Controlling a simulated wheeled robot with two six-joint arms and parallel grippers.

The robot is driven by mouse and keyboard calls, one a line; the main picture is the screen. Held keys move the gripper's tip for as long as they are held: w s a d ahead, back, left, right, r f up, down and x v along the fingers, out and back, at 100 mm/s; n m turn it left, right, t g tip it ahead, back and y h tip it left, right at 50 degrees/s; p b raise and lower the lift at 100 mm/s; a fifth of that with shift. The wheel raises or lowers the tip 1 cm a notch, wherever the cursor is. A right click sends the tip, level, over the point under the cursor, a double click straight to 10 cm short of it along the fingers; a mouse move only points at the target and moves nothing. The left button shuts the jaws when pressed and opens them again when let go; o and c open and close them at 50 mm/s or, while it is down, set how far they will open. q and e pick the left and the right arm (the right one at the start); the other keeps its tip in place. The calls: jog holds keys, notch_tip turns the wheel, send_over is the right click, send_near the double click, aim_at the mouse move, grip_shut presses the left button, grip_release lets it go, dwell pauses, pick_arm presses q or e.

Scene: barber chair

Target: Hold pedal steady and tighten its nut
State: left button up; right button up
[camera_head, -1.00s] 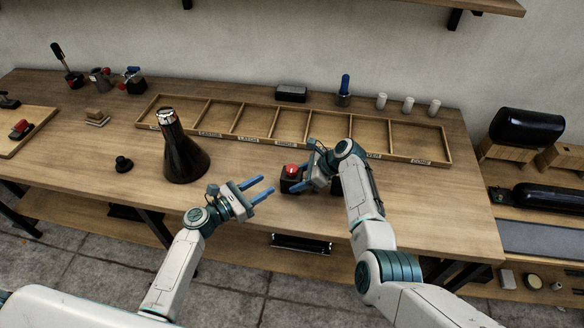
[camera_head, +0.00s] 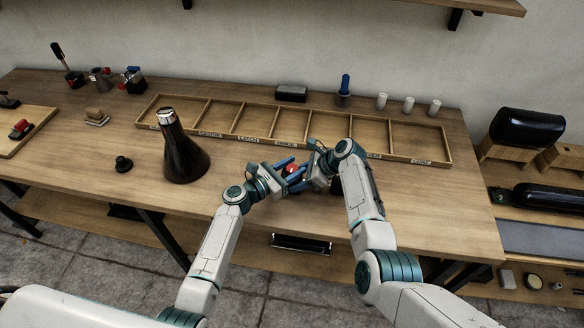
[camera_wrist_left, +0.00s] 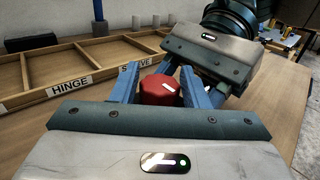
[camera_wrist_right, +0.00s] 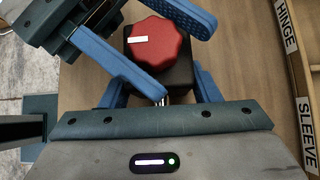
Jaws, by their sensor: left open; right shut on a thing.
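The pedal's black block (camera_wrist_right: 180,74) carries the red lobed nut (camera_wrist_right: 153,43) on top, near the front of the workbench. The nut also shows in the left wrist view (camera_wrist_left: 158,90) and, partly covered, in the head view (camera_head: 292,168). My right gripper (camera_wrist_right: 163,85) is shut on the black block, one finger along each side. My left gripper (camera_wrist_left: 160,72) is open with its blue fingers on either side of the nut. Whether the fingers touch the nut I cannot tell. In the head view the left gripper (camera_head: 288,178) and the right gripper's palm hide most of the pedal.
A long divided wooden tray (camera_head: 440,130) with labels lies behind the pedal. A dark cone-shaped bottle (camera_head: 182,150) stands left of my left gripper, with a small black knob (camera_head: 123,163) beyond it. White cylinders (camera_head: 408,104) stand at the back.

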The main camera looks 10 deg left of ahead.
pick_arm(q)
jog(key=c, duration=0.7)
jog(key=shift+m+g+h, duration=0.4)
jog(key=shift+h, duration=0.1)
jog(key=m+g+h, duration=0.2)
jog(key=g, duration=0.1)
jog(key=m+g+h, duration=0.1)
jog(key=m+g, duration=0.1)
jog(key=shift+w+g+h, duration=0.1)
jog(key=shift+g+h, duration=0.3)
jog(key=shift+o, duration=0.2)
jog(key=shift+a+f+m+g+h, duration=0.1)
jog(key=shift+m+g+h, duration=0.2)
jog(key=shift+m+g, duration=1.2)
jog(key=shift+m+g+h, duration=0.3)
jog(key=shift+m+g, duration=0.7)
jog(key=shift+g, duration=1)
jog(key=shift+m+g, duration=0.4)
jog(key=shift+g, duration=0.2)
jog(key=o, duration=0.7)
jog(key=shift+c, duration=0.2)
